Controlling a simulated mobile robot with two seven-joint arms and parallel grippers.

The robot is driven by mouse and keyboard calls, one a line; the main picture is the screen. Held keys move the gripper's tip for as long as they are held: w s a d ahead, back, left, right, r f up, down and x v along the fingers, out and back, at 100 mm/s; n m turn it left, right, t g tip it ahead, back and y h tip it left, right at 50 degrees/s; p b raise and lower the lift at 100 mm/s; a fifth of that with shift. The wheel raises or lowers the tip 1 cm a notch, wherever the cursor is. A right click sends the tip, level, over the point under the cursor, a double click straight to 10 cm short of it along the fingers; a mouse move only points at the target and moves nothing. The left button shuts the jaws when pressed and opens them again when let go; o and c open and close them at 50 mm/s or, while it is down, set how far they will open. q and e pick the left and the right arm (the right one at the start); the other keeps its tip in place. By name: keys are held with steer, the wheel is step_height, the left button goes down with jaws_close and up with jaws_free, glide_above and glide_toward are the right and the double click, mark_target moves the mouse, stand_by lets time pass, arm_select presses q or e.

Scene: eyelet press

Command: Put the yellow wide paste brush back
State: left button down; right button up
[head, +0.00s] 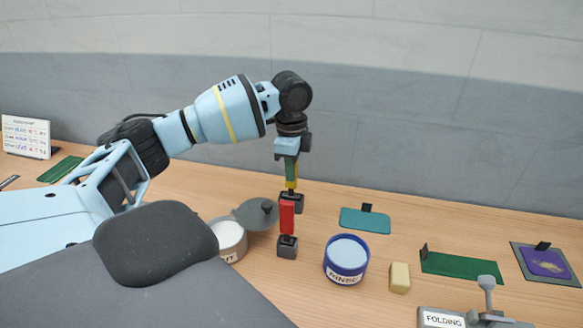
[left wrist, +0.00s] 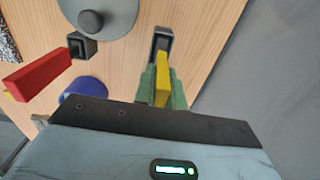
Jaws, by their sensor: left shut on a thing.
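My left gripper (head: 291,168) points down at the middle of the table, its green fingers shut on the yellow brush (head: 291,184). In the left wrist view the yellow brush (left wrist: 162,85) sits between the green fingers. A dark square holder (head: 298,203) is directly below it; it also shows in the left wrist view (left wrist: 161,36). The brush's lower end is at or just above the holder's opening; I cannot tell whether it is inside. A red brush (head: 287,218) stands upright in a nearer dark holder (head: 287,247). My right gripper is not in view.
Left of the red brush is a pot (head: 231,242) with a grey lid (head: 258,213) beside it. A blue rinse pot (head: 346,262) and a tan block (head: 400,278) stand to the right.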

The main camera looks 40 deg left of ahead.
arm_select(q)
steer(key=shift+f, duration=0.1)
steer(key=c, duration=1.5)
jaws_free()
step_height(320, 180, up, 12)
steer(key=shift+r+p, duration=0.1)
steer(key=shift+p, duration=0.35)
